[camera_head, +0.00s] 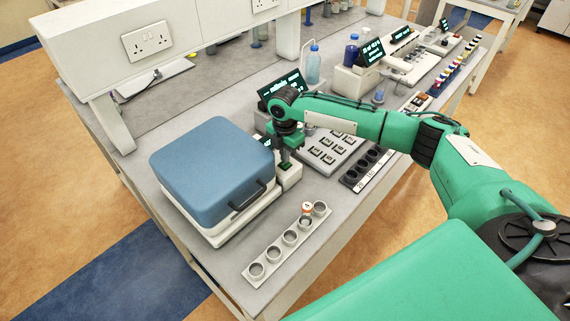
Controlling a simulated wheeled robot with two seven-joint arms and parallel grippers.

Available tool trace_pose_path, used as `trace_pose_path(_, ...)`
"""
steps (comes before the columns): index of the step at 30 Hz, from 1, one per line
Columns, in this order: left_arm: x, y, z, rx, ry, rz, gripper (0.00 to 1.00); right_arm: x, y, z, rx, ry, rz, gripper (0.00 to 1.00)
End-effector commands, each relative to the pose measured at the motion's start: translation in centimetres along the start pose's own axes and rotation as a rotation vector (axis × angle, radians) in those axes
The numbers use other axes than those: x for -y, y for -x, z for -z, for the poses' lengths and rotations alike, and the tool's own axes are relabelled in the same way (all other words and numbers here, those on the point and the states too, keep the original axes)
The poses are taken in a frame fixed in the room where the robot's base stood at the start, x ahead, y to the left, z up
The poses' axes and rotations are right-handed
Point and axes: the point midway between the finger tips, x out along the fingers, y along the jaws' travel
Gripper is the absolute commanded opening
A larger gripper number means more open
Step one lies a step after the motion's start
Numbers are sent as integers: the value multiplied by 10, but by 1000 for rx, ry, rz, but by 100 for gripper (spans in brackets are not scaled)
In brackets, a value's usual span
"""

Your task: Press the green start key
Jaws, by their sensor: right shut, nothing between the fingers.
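A blue-lidded machine (208,168) with a dark front handle and white base stands on the bench. A small white control block (291,178) sits at its right side, with a small dark display behind it. My right gripper (285,161) is shut and empty, pointing down right over the top of this block. A small green patch shows at the fingertips; I cannot tell whether it is the start key or part of the gripper, nor whether the tips touch it. My left gripper is not in view.
A holder with several round cups (273,252) lies in front, an orange-and-white cap (307,207) at one cup. A blue-capped bottle (313,66) stands behind.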

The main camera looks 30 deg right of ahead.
Motion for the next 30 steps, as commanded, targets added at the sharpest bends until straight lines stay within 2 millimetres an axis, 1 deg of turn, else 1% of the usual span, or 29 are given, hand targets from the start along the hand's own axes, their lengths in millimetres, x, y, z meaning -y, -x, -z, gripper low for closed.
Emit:
trace_pose_path(24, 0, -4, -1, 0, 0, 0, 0, 0, -13, 0, 0, 0, 0, 0)
trace_pose_path(30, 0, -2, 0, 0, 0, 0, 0, 0, -10, 0, 0, 0, 0, 0)
